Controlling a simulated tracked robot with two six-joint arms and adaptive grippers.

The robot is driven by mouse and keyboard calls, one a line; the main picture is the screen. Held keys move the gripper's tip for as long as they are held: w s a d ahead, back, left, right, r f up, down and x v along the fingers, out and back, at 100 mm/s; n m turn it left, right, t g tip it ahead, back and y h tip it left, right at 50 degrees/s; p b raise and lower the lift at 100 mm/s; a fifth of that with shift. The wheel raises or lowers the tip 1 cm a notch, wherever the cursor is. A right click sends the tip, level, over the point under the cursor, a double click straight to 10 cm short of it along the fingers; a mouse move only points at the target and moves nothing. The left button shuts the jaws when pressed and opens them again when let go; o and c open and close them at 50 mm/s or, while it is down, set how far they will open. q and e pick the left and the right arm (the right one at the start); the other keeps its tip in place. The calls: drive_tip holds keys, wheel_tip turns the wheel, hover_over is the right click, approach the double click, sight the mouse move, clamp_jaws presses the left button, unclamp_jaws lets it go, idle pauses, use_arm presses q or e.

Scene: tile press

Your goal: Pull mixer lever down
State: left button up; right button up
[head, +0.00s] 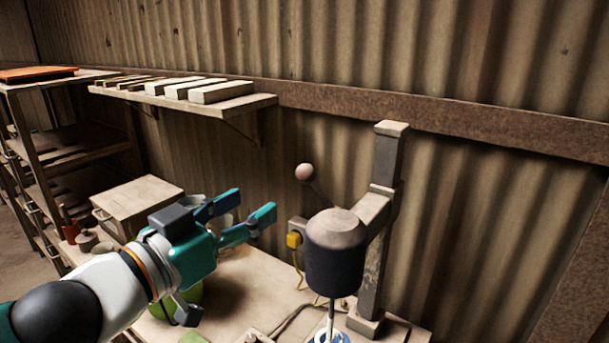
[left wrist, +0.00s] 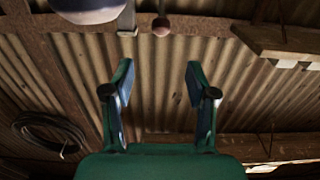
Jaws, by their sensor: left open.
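The mixer (head: 336,250) has a dark round head on an upright post (head: 385,165), with a shaft pointing down over the bench. Its lever ends in a pinkish ball knob (head: 304,172), raised at the upper left of the head. My left gripper (head: 252,209) is open and empty, left of the knob and somewhat lower in the head view. In the left wrist view the two fingers of the left gripper (left wrist: 160,75) are spread apart. The knob (left wrist: 161,26) shows beyond them near the top edge, between the fingertips and apart from them. My right gripper is not in view.
The bench (head: 250,285) holds a wooden box (head: 138,203), a green container (head: 190,300) partly behind my gripper, and a yellow plug (head: 294,240) with a cable. A wall shelf (head: 180,100) with several pale bars is above. Corrugated wall stands close behind the mixer.

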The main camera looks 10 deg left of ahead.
use_arm(q)
drive_tip(key=b, duration=0.1)
approach(300, 175)
drive_tip(key=x, duration=0.3)
drive_tip(key=p+x, duration=0.1)
drive_tip(key=x, duration=0.6)
drive_tip(key=shift+w+d+p, duration=0.1)
drive_tip(key=shift+w+p, duration=0.15)
drive_tip(key=shift+p, duration=0.1)
drive_tip(key=shift+w+d, duration=0.2)
drive_tip(key=shift+w, duration=0.35)
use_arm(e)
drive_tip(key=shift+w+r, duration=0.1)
use_arm(q)
clamp_jaws()
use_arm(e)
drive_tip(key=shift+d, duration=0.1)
